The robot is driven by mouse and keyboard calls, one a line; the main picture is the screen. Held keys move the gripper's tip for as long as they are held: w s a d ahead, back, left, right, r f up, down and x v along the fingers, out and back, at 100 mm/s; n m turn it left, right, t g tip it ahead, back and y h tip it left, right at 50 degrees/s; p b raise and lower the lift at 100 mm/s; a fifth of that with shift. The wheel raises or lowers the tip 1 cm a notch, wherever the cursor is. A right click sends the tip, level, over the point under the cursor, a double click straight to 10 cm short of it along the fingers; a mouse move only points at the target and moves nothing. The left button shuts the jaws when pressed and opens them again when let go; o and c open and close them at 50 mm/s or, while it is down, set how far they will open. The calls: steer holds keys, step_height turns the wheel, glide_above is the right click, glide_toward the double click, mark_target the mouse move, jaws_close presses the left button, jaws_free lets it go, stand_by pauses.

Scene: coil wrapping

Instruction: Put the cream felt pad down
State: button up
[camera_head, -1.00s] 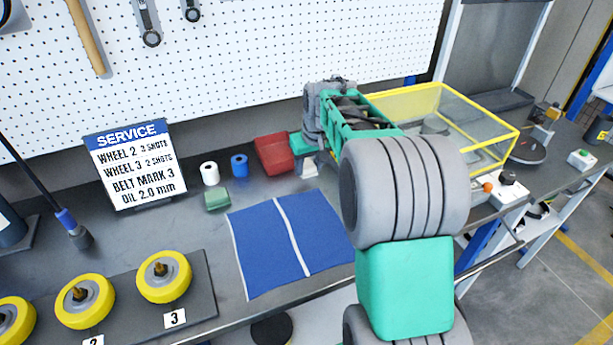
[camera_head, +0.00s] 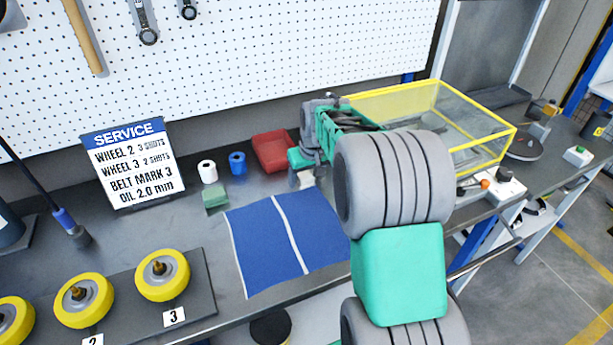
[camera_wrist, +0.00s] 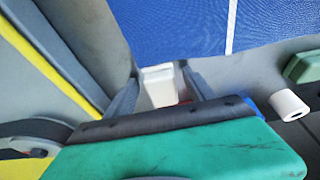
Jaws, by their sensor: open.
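The cream felt pad (camera_head: 306,179) is a small pale block at the lower end of my gripper (camera_head: 303,172), right of the red tray. In the wrist view the pad (camera_wrist: 159,84) shows between the two fingers of my gripper (camera_wrist: 160,78). The fingers are open, one on each side of the pad. The pad appears to be at the bench surface, but whether it rests fully on it is hard to tell. My wrist hides part of it.
A blue mat (camera_head: 285,245) with a white stripe lies in front. A yellow-framed clear guard (camera_head: 470,125) stands to the right.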

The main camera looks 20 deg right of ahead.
steer(key=shift+r, duration=0.25)
steer(key=s+v, duration=0.1)
steer(key=v, duration=1.1)
steer(key=s+a+f, duration=0.2)
steer(key=s+a, duration=0.2)
steer(key=s, duration=0.2)
steer(key=s+a+f, duration=0.3)
steer(key=s+a, duration=0.1)
steer(key=s, duration=0.2)
steer(key=s+a+f, duration=0.2)
steer(key=s+a, duration=0.2)
steer(key=s, duration=0.3)
steer(key=shift+a+f+b, duration=0.3)
steer(key=shift+a+f, duration=0.05)
steer(key=shift+a, duration=0.05)
steer(key=shift+w, duration=0.1)
steer(key=shift+d, duration=0.1)
